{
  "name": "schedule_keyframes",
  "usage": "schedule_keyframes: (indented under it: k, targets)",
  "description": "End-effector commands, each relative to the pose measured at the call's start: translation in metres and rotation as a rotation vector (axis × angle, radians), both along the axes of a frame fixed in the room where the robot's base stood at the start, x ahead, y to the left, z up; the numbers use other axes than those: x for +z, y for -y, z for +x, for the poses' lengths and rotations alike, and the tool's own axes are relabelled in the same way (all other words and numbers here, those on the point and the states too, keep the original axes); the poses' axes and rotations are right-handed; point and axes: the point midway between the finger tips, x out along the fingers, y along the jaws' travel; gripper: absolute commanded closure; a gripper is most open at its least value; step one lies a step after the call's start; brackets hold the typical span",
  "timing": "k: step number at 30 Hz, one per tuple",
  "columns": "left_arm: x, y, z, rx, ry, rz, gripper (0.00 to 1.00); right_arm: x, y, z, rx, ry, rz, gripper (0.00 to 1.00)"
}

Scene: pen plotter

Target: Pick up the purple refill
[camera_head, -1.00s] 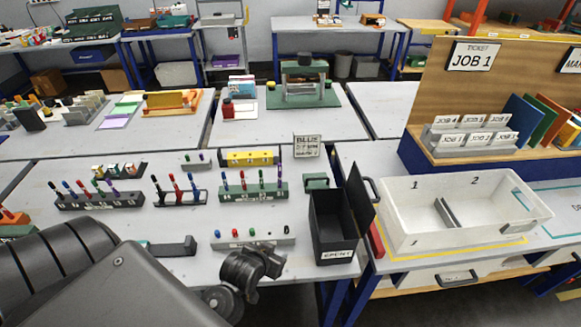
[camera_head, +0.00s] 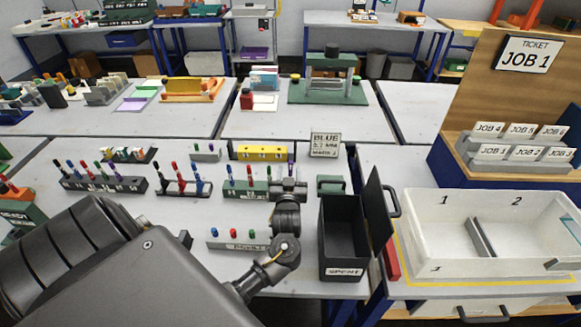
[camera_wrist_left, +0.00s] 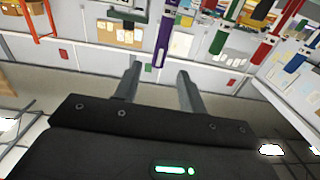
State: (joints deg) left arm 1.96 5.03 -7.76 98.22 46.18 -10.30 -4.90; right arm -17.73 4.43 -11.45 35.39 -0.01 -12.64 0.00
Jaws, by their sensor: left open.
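The purple refill (camera_head: 291,167) stands upright at the right end of a green rack (camera_head: 257,192), with blue, red and green ones in the same rack. My left gripper (camera_head: 288,187) is in front of that end of the rack and hides part of it. In the left wrist view the purple refill (camera_wrist_left: 167,40) appears between the two open fingertips, just ahead of them. My left gripper (camera_wrist_left: 158,78) is open and empty. My right gripper is not in view.
A red refill (camera_wrist_left: 265,48) and a green refill (camera_wrist_left: 233,12) show to the right in the wrist view. The black SPENT bin (camera_head: 343,230) stands right of my arm.

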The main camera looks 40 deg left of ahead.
Motion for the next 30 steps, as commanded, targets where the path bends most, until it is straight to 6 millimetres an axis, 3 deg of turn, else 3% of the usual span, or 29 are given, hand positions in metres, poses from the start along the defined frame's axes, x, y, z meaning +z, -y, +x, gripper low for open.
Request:
schedule_keyframes:
  k: [3,8,18,27,30]
  targets:
    - [0.002,-0.008,0.009,0.001,-0.001,0.003,0.59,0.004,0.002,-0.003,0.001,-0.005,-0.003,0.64]
    - [0.001,-0.012,0.013,0.002,-0.001,0.002,0.59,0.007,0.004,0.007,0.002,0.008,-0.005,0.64]
    - [-0.003,-0.037,0.047,0.003,-0.001,0.002,0.59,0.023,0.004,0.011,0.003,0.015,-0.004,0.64]
    - [-0.004,-0.040,0.051,0.003,-0.001,0.000,0.59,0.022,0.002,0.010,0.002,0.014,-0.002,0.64]
    - [-0.004,-0.040,0.051,0.003,-0.001,0.000,0.70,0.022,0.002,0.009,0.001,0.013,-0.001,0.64]
